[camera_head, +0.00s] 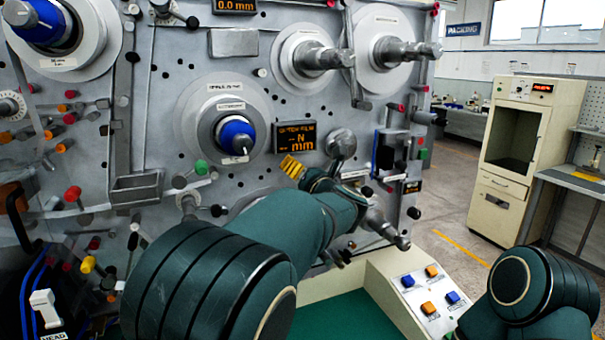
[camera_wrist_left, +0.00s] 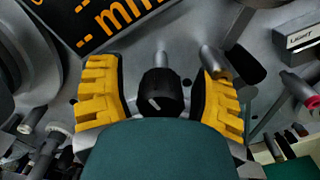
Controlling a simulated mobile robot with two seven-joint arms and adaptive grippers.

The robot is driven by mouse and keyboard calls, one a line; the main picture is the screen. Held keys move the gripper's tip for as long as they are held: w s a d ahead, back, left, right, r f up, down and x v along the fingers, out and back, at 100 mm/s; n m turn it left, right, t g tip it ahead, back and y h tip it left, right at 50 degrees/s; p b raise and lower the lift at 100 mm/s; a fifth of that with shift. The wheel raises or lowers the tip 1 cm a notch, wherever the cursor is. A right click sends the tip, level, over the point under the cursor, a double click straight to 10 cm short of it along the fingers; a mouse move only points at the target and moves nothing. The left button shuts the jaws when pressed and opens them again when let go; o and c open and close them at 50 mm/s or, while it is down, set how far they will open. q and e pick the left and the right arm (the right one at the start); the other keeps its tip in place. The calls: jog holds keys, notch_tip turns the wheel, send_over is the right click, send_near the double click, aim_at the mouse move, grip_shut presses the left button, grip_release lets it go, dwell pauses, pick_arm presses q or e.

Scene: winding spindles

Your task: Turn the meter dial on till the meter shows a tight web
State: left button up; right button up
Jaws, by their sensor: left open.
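The meter (camera_head: 297,137) is a dark display on the grey machine panel with orange characters, dashes with "N" and "mm". Its lower part also shows in the left wrist view (camera_wrist_left: 90,22). A black dial (camera_wrist_left: 160,92) with a white pointer mark sits between the yellow fingers of my left gripper (camera_wrist_left: 162,76) in the left wrist view. The gripper is open, with a gap on each side of the dial. In the head view, my left gripper (camera_head: 294,168) is just below the meter, and the dial is hidden. My right gripper is out of view.
A blue-cored spindle (camera_head: 236,136) is left of the meter, and a metal ball knob (camera_head: 341,143) is to its right. A metal peg with a black end (camera_wrist_left: 238,64) stands close to the right finger. A button box (camera_head: 425,293) lies below right.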

pick_arm(q)
grip_shut()
jog(key=shift+m, duration=0.3)
jog(key=m+p, duration=0.2)
jog(key=m, duration=0.2)
jog(key=shift+m+p, duration=0.8)
jog(key=shift+m, duration=0.8)
grip_release()
